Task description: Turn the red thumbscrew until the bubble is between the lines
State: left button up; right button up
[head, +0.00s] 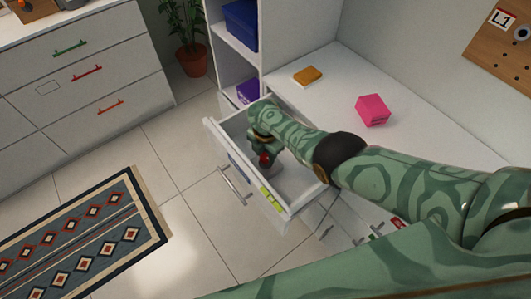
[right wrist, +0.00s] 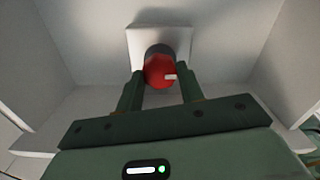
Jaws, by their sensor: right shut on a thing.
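The red thumbscrew (right wrist: 158,72) is a round red knob with a small white mark on its right side, on a dark collar in front of a pale square plate. My right gripper (right wrist: 160,80) has a finger on each side of it and is shut on it. In the head view the gripper (head: 264,155) reaches down into the open white drawer (head: 213,135), and a bit of red shows at its fingers. A yellow-green strip (head: 270,198) sits on the drawer's front rim; it may be the level, but no bubble or lines can be made out. My left gripper is not in view.
A pink box (head: 372,110) and an orange-topped block (head: 307,75) lie on the white surface behind the drawer. A shelf unit (head: 232,60) with blue boxes stands behind. A chest of drawers (head: 80,75) is at left. Tiled floor in front is clear beyond the rug (head: 85,235).

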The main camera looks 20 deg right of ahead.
aim_at(266, 156)
dwell(0.5)
jog(key=o, duration=1)
jog(key=shift+r, duration=0.1)
pick_arm(q)
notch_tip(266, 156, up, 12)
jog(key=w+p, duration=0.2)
jog(key=p, duration=0.9)
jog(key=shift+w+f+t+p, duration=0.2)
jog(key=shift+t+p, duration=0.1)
jog(key=shift+p, duration=0.05)
pick_arm(e)
notch_tip(266, 156, up, 16)
jog(key=shift+r, duration=0.1)
